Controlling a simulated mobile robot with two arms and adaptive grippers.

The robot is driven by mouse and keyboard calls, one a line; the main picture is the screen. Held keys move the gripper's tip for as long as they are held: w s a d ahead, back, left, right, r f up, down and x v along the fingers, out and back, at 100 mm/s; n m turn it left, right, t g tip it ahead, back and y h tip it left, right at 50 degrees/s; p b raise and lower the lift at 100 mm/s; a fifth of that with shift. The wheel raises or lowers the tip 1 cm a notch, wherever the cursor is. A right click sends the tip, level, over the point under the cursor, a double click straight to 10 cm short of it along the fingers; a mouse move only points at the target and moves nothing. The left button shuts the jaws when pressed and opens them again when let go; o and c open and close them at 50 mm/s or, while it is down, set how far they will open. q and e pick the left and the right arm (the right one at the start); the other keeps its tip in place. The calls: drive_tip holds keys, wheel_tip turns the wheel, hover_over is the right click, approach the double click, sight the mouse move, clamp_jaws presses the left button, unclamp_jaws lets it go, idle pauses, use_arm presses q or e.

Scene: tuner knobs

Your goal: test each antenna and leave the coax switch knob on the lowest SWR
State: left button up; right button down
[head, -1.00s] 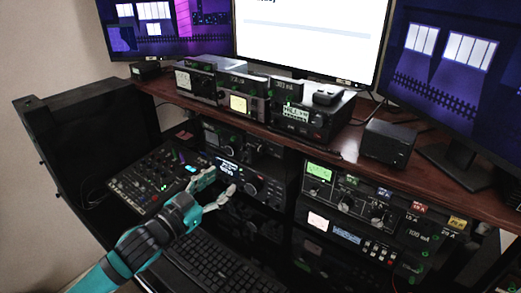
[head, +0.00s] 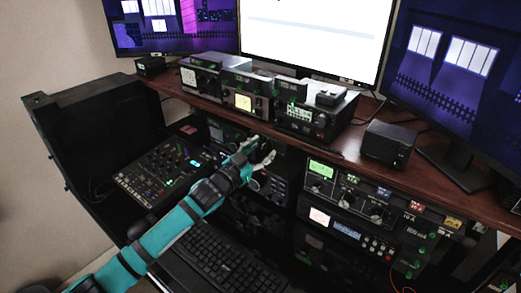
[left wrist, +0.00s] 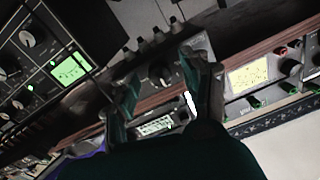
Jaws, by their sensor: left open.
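My left gripper (head: 264,149) is open and empty at the dark unit under the wooden shelf, reached by my teal arm from the left. In the left wrist view its two fingers (left wrist: 160,92) stand apart, with a dark round knob (left wrist: 160,74) on a grey panel between them; I cannot tell whether they touch it. The panel's labels are too small to read. A lit yellow meter (head: 243,101) is on the shelf and also shows in the left wrist view (left wrist: 250,75). A tuner with a green display and several knobs (head: 345,190) stands right of the gripper.
The wooden shelf edge (head: 340,152) runs just above the gripper. A mixer (head: 165,170) lies to the left and a keyboard (head: 215,262) in front. A small black box (head: 387,143) stands on the shelf at right. Three monitors stand behind.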

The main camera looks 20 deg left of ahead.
use_arm(q)
drive_tip(key=shift+c, duration=0.3)
clamp_jaws()
drive_tip(key=m, duration=0.4)
drive_tip(key=shift+m+p, duration=0.35)
drive_tip(key=shift+m, duration=1.55)
drive_tip(key=shift+o, duration=0.3)
unclamp_jaws()
